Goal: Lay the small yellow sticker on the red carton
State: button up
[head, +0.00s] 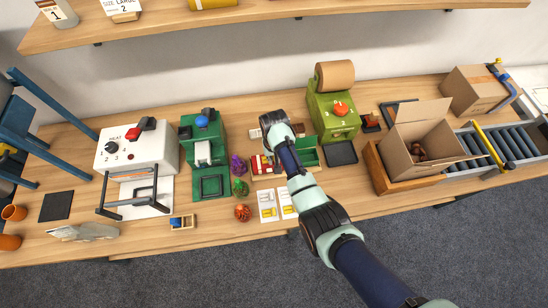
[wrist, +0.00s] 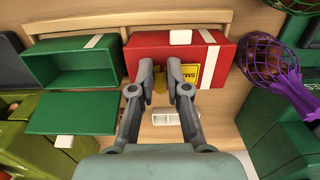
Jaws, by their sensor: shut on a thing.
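The red carton (wrist: 140,55) is in the wrist view, with a white band and a small white tab at its upper edge. It also shows partly behind my arm in the head view (head: 256,164). The yellow sticker (wrist: 190,72), with black print, is at the carton's right part, just beside my right finger. I cannot tell whether it touches the carton or hovers over it. My gripper (wrist: 160,78) is at the carton's near side, its fingers shut on a small yellowish piece that seems to belong to the sticker. In the head view my arm hides the fingertips.
An open green carton (wrist: 76,68) stands left of the red one. A purple net bag (wrist: 262,60) of chestnuts is to the right, near a green machine (wrist: 270,130). Sticker sheets (head: 267,205) lie at the table's front. An open cardboard box (head: 415,150) stands farther right.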

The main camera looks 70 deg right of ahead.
jog(key=shift+a+p, duration=0.1)
jog(key=shift+p, duration=0.2)
dwell(0.4)
jog(key=o, duration=0.7)
notch_tip(320, 180, up, 7)
jog(key=p, duration=0.7)
dwell(0.6)
